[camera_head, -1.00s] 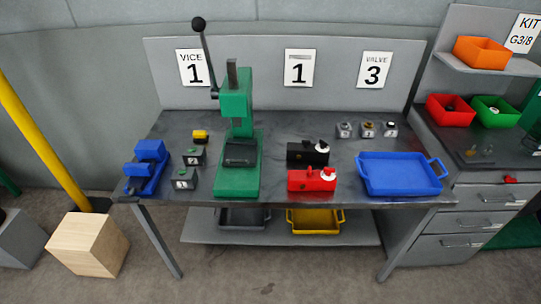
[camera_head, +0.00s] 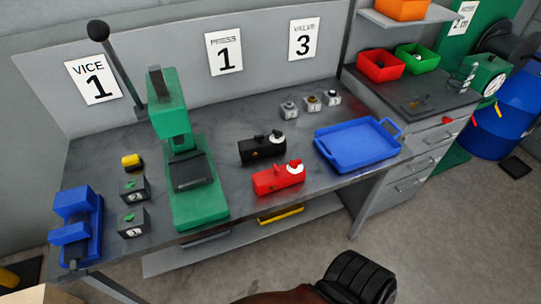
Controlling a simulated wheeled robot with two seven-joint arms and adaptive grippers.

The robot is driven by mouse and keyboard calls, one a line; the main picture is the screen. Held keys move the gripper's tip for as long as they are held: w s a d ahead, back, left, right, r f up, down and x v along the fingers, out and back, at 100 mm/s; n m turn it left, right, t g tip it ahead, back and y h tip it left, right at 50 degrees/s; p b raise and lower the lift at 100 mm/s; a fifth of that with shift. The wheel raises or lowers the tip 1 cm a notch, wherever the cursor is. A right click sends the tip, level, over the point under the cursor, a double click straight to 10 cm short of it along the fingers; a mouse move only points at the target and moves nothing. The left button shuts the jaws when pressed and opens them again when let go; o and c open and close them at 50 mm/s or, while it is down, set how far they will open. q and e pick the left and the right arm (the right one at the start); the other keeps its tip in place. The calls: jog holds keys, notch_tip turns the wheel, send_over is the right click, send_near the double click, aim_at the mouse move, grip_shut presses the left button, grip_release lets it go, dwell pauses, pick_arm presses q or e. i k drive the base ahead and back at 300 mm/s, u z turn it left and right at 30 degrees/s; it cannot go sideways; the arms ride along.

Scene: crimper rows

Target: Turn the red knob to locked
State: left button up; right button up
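A small red knob-like part (camera_head: 447,120) shows on the upper front of the grey drawer cabinet at the right; it is too small to read its setting. On the bench, a red block (camera_head: 272,182) carries a white round knob with some red on it (camera_head: 295,167). A similar black block (camera_head: 257,150) with a pale knob stands just behind it. I cannot tell which part the task names, and no locked marking is readable. Neither of my grippers is visible.
The bench holds a green press (camera_head: 197,207), a blue vice (camera_head: 78,222), a blue tray (camera_head: 350,152) and small grey blocks. Red (camera_head: 381,66) and green (camera_head: 416,58) bins stand on the cabinet. A blue drum (camera_head: 508,118) is far right. A black ribbed object (camera_head: 358,278) is low in front.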

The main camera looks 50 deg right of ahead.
aim_at(276, 171)
jog(key=z, duration=0.75)
jog(key=i, duration=0.8)
jog(key=z, duration=0.9)
